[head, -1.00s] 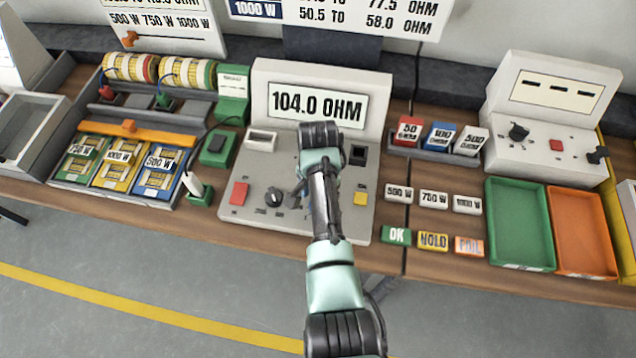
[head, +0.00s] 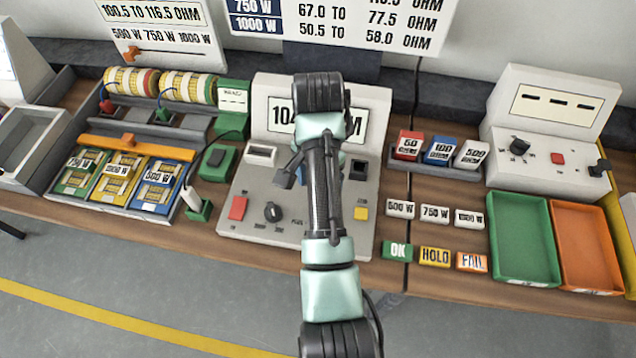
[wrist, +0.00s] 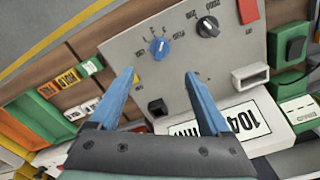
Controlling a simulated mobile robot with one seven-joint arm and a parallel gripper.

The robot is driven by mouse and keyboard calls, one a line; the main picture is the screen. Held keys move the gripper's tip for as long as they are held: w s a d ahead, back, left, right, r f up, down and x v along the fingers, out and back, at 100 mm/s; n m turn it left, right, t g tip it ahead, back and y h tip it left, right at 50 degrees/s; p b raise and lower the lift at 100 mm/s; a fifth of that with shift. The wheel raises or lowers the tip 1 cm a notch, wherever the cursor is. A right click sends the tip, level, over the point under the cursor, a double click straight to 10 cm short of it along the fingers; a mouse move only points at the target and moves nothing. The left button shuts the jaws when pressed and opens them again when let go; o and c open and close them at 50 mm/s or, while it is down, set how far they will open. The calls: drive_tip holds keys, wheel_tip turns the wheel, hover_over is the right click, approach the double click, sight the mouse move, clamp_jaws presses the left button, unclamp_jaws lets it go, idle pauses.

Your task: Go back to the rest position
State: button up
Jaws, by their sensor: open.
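My gripper (wrist: 160,88) shows in the wrist view with its two blue fingers spread apart and nothing between them. It hangs over the grey ohm meter (wrist: 128,48), clear of the knobs as far as I can tell. In the head view my arm rises in front of the meter (head: 240,215) and covers part of its display (head: 280,115). The gripper's fingers are mostly hidden there behind the arm. The wrist view shows a blue knob (wrist: 159,48), a black knob (wrist: 207,27) and the display reading 104 (wrist: 250,120), partly covered.
Left are coils (head: 185,80) and a rack of labelled wattage packs (head: 117,178). Right are weight-like blocks (head: 440,150), OK, HOLD and FAIL tags (head: 435,256), a green tray (head: 523,240), an orange tray (head: 592,245) and a second meter (head: 550,130). Floor in front is clear.

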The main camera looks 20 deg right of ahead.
drive_tip(key=w+a+r+n+t+h, duration=0.1)
drive_tip(key=w+a+r+n+t, duration=0.15)
drive_tip(key=w+r+t, duration=0.55)
drive_tip(key=w+a+r+n+t+h, duration=0.1)
drive_tip(key=w+r+n+t, duration=0.3)
drive_tip(key=r, duration=0.8)
wheel_tip(320, 180, up, 12)
drive_tip(key=a+t, duration=0.3)
drive_tip(key=s+a+r+n+t, duration=0.2)
drive_tip(key=s+r+t, duration=0.2)
drive_tip(key=r, duration=0.5)
drive_tip(key=s+a+r+n+t+y, duration=0.1)
drive_tip(key=s+a+r+n+t, duration=0.1)
drive_tip(key=s+r, duration=0.6)
drive_tip(key=s+a+r+n+t+y, duration=0.1)
drive_tip(key=s+a+r+t, duration=0.3)
drive_tip(key=r, duration=0.5)
drive_tip(key=shift+s+r+n+t, duration=0.35)
drive_tip(key=shift+s+n+t, duration=0.3)
drive_tip(key=shift+s+t, duration=0.45)
